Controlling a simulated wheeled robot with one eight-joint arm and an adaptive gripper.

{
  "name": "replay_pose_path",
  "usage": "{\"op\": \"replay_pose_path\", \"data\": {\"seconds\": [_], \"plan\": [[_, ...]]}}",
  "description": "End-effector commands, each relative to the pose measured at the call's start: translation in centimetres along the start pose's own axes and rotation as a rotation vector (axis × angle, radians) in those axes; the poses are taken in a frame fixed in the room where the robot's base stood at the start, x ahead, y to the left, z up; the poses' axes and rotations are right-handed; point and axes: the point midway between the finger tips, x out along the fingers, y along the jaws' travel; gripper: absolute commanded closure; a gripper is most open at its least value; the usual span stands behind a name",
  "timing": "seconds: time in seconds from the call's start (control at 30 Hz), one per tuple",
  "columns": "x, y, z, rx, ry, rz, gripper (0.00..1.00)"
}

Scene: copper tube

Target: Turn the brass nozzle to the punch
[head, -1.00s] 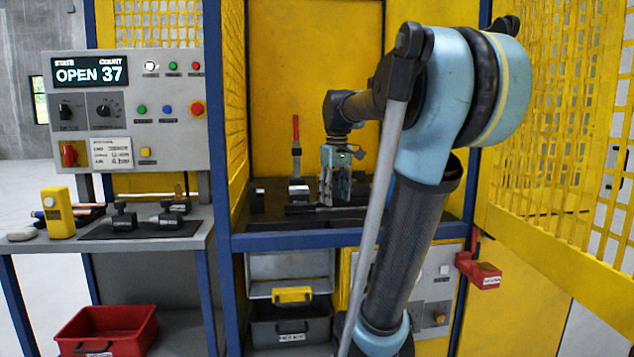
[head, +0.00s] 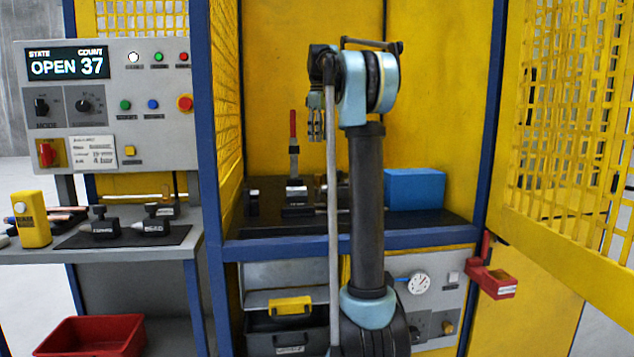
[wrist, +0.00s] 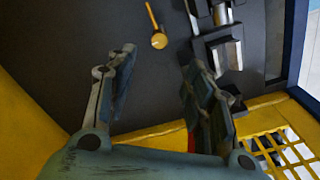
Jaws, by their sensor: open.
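In the wrist view, a small brass-coloured piece with a round end and a thin stem, which looks like the brass nozzle (wrist: 158,40), is over the dark bench top beyond my fingertips. It is apart from them. My gripper (wrist: 160,66) is open with nothing between its fingers. A metal and black fixture (wrist: 228,53) is to the right of the nozzle; I cannot tell which part is the punch. In the head view my gripper (head: 316,137) hangs above the bench, beside the red-handled clamp (head: 293,143) and partly behind my arm. The nozzle cannot be made out there.
A blue box (head: 414,188) stands on the bench at right. Yellow mesh walls and blue posts enclose the cell. The control panel (head: 112,105) reads OPEN 37. A side table with a dark mat (head: 78,240) is at left, with a red bin (head: 92,337) below.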

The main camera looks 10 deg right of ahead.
Motion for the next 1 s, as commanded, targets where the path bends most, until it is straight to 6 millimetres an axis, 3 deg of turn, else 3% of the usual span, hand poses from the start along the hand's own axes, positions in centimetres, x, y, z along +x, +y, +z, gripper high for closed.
{"op": "replay_pose_path", "data": {"seconds": [0.27,1.0], "plan": [[2.3,0.0,-0.3,-0.008,-0.001,-0.001,0.52],[14.6,-0.1,-0.4,-0.008,0.0,-0.001,0.52]]}}
